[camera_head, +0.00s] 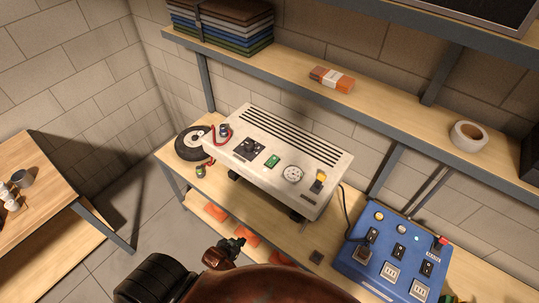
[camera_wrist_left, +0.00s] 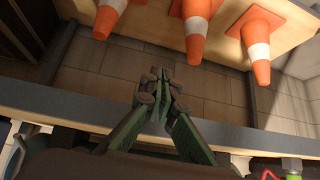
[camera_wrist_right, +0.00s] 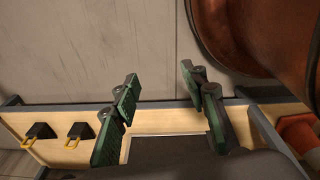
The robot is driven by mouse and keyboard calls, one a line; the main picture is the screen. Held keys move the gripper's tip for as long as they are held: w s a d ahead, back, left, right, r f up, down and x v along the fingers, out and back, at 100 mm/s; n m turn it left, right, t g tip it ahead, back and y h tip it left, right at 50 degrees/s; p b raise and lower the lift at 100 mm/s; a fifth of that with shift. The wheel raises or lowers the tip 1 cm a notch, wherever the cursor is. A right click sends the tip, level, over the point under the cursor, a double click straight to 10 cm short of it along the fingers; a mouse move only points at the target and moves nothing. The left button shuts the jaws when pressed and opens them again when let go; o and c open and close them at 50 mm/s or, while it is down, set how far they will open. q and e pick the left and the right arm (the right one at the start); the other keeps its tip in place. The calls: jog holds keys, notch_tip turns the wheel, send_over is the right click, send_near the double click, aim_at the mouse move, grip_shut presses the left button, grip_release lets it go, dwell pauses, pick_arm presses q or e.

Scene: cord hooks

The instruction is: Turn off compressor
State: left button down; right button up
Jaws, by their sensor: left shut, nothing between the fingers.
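A white boxy machine (camera_head: 285,160) with top vents stands on the workbench in the head view. Its front has a black switch, a green rocker (camera_head: 272,161), a round gauge (camera_head: 292,174) and a yellow-and-black control (camera_head: 319,181). No label confirms which device is the compressor. A blue control box (camera_head: 393,259) with switches, sockets and small lamps stands to its right; a black cord runs down between them. My left gripper (camera_head: 235,243) is shut and empty, below and apart from the machine; it also shows in the left wrist view (camera_wrist_left: 157,82). My right gripper (camera_wrist_right: 157,82) is open and empty.
Orange-and-white cones (camera_wrist_left: 196,30) are on the lower shelf. A black wheel-like disc (camera_head: 193,144) is left of the white machine. An upper shelf holds folded cloths (camera_head: 222,26), an orange bundle (camera_head: 332,80) and a tape roll (camera_head: 468,135). Another table (camera_head: 38,195) stands left.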

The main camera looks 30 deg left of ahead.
pick_arm(q)
jog(key=w+r+t+p, duration=0.15)
jog(key=w+r, duration=0.25)
jog(key=r, duration=0.5)
jog(key=w+r+t+p, duration=0.15)
jog(key=w+r, duration=0.25)
jog(key=r, duration=0.6)
jog(key=w+r+t, duration=0.2)
jog(key=w+r, duration=0.1)
jog(key=r, duration=0.6)
notch_tip(320, 180, up, 14)
jog(key=t+h+p, duration=0.1)
jog(key=t+p, duration=0.2)
jog(key=t, duration=0.1)
send_over(271, 163)
jog(key=shift+s+a+m, duration=0.15)
jog(key=shift+m, duration=0.15)
notch_tip(271, 163, down, 3)
jog(key=shift+r+p, duration=0.15)
jog(key=shift+p, duration=0.15)
jog(key=shift+f, duration=0.65)
pick_arm(e)
notch_tip(271, 163, up, 8)
jog(key=s, duration=0.1)
jog(key=shift+s+f, duration=0.25)
jog(key=shift+s, duration=0.05)
